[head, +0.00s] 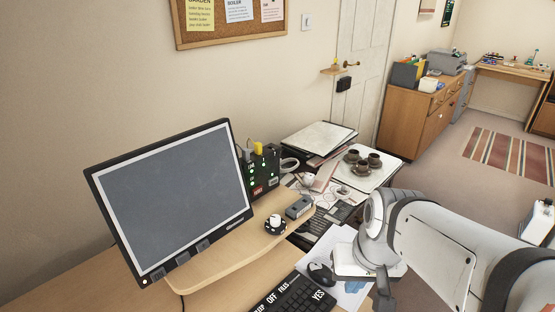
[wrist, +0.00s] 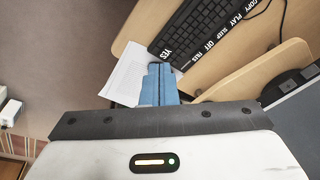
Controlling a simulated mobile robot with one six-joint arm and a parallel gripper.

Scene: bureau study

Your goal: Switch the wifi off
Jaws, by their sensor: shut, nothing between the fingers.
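A black box with green lights (head: 263,172), which may be the wifi unit, stands behind the monitor's right edge against the wall. A yellow piece and a cable show at its top; its left part is hidden by the monitor, and I cannot make out a switch. My gripper (wrist: 160,70) has blue fingers, shut and empty, in the wrist view. They are above the desk near a white paper and the YES end of the black keyboard (wrist: 205,30). The keyboard also shows in the head view (head: 292,297), with keys marked OFF, FILES and YES.
The monitor (head: 175,200) stands on a wooden shelf (head: 225,262). A small grey device (head: 299,207) and a white knob-like piece on a black base (head: 275,224) sit right of it. A mouse (head: 320,273) lies below. A tray with cups (head: 362,175) is farther back.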

